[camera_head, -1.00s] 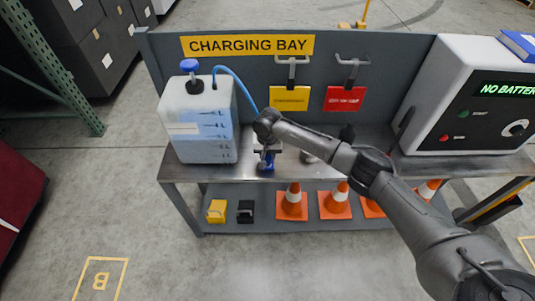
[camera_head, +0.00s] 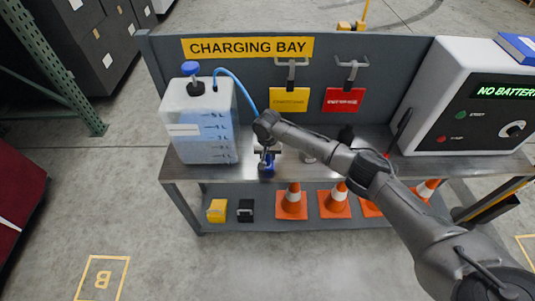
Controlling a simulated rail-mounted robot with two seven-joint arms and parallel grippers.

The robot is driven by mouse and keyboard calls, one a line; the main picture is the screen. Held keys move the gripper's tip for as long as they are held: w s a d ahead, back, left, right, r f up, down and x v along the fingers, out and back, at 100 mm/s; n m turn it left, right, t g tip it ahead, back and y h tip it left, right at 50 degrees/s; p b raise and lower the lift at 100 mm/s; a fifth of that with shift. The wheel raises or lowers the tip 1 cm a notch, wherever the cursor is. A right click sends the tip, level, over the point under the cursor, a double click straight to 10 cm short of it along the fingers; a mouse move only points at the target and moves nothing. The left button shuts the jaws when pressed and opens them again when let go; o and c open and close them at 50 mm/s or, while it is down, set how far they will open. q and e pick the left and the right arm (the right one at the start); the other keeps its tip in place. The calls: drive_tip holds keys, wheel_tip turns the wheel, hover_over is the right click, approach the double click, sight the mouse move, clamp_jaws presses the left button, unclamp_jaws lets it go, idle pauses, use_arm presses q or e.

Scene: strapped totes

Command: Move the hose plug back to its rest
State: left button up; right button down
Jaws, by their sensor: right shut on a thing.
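My right gripper (camera_head: 266,153) is over the front part of the metal bench, pointing down. It is shut on the blue hose plug (camera_head: 267,168), whose lower end shows below the jaws. A blue hose (camera_head: 236,82) runs from the top of the white tank (camera_head: 205,125) and goes down behind my right wrist. The plug's rest cannot be made out; my arm covers part of the bench. My left gripper is not in view.
The bench (camera_head: 290,172) carries the tank at left and a white charger (camera_head: 470,100) at right. Yellow (camera_head: 289,99) and red (camera_head: 344,100) tags hang on the back panel. Orange cones (camera_head: 292,203) and yellow and black blocks (camera_head: 217,210) stand on the lower shelf.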

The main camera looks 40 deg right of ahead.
drive_tip(key=shift+f, duration=0.3)
drive_tip(key=shift+f, duration=0.3)
idle(0.3)
drive_tip(key=c, duration=0.7)
unclamp_jaws()
drive_tip(key=shift+c, duration=0.2)
drive_tip(key=r+p, duration=0.2)
drive_tip(key=r, duration=0.4)
drive_tip(key=r+p, duration=0.3)
drive_tip(key=r, duration=0.3)
drive_tip(key=shift+s+a+r, duration=0.2)
drive_tip(key=shift+r, duration=0.15)
drive_tip(key=shift+r+p, duration=0.3)
drive_tip(key=shift+r, duration=0.25)
